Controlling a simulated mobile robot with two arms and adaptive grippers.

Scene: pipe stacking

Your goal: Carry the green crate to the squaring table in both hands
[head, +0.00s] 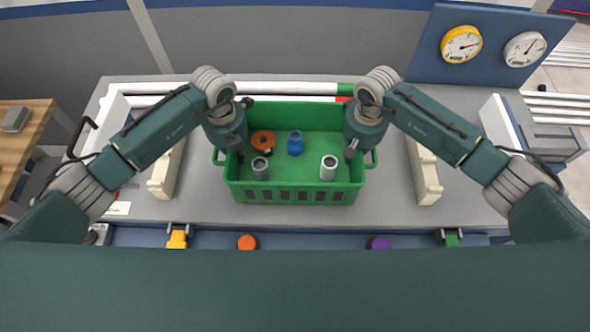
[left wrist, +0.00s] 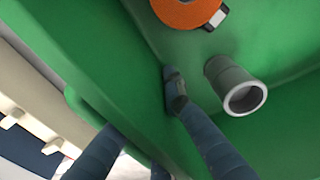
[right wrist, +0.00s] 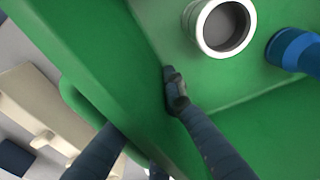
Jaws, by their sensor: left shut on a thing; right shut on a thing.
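The green crate (head: 295,196) stands upright between my two arms at the middle of the grey worktop. It holds an orange ring (head: 263,140), a blue fitting (head: 295,143) and two grey pipe pieces, one on the left (head: 260,168) and one on the right (head: 328,168). My left gripper (head: 238,152) is shut on the crate's left side wall; in the left wrist view one finger (left wrist: 175,90) is inside the wall and another outside. My right gripper (head: 352,152) is shut on the right side wall in the same way, beside the handle (right wrist: 80,100). I cannot tell which table this is.
Cream rails flank the crate on the left (head: 167,168) and right (head: 424,170). White pipes (head: 290,88) lie behind it. A panel with two gauges (head: 461,44) stands at the back right. Coloured pieces, one orange (head: 247,242) and one purple (head: 377,243), line the front edge.

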